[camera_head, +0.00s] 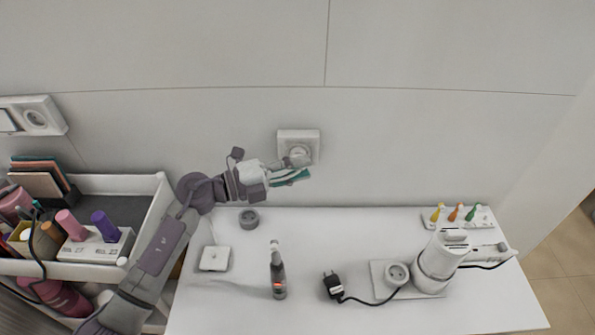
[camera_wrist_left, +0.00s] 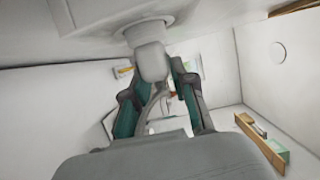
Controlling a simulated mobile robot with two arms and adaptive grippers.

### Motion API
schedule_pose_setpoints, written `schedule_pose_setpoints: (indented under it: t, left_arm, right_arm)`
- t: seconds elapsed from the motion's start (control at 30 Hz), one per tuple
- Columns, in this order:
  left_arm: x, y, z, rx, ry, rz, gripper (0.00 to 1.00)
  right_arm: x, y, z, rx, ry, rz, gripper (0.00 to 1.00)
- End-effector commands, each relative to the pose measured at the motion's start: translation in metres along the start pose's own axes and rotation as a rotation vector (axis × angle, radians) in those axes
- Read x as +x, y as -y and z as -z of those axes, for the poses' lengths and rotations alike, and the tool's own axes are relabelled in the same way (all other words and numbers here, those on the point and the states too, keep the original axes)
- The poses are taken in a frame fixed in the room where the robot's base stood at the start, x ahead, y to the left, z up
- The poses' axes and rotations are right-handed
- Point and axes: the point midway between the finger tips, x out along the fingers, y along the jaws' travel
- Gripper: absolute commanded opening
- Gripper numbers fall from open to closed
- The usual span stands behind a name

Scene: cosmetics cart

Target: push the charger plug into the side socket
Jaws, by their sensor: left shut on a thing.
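The pale grey charger plug (camera_wrist_left: 151,62) is between the fingers of my left gripper (camera_wrist_left: 153,75). In the head view, the plug (camera_head: 297,158) is at the front of the wall socket (camera_head: 285,136) above the table. In the left wrist view, its far end meets the round socket face (camera_wrist_left: 146,27); I cannot tell how deep it sits. My left gripper (camera_head: 290,174) is shut on the plug, its teal finger pads just below the socket. A thin pale cord hangs behind the plug in the wrist view. My right gripper is not in view.
Another wall socket (camera_head: 36,118) is at far left, above a cart (camera_head: 150,228) of cosmetics. The white table holds a bottle (camera_head: 278,272), a white pad (camera_head: 215,258), a grey round item (camera_head: 249,219), a black plug (camera_head: 333,284) and a white device (camera_head: 440,262).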

Motion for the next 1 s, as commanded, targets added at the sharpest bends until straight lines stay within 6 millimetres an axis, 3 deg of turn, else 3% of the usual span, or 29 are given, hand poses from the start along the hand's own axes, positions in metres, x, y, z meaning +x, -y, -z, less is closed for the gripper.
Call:
schedule_pose_setpoints:
  t: [0.3,0.33,0.5,0.83,1.0]
  left_arm:
    - [0.003,0.000,-0.007,0.001,0.000,0.001,0.00]
    - [0.003,0.000,-0.008,0.001,0.000,0.001,0.28]
    - [0.003,0.000,-0.007,0.000,0.000,0.001,0.55]
    - [0.001,0.000,-0.007,0.000,0.000,0.000,0.55]
    - [-0.020,-0.001,-0.008,0.000,0.002,-0.004,0.55]
  right_arm:
    - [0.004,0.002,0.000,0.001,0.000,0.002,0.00]
    - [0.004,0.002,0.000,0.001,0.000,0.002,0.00]
    - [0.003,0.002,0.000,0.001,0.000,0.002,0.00]
    - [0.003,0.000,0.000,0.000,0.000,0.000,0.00]
    - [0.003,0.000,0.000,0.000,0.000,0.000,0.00]
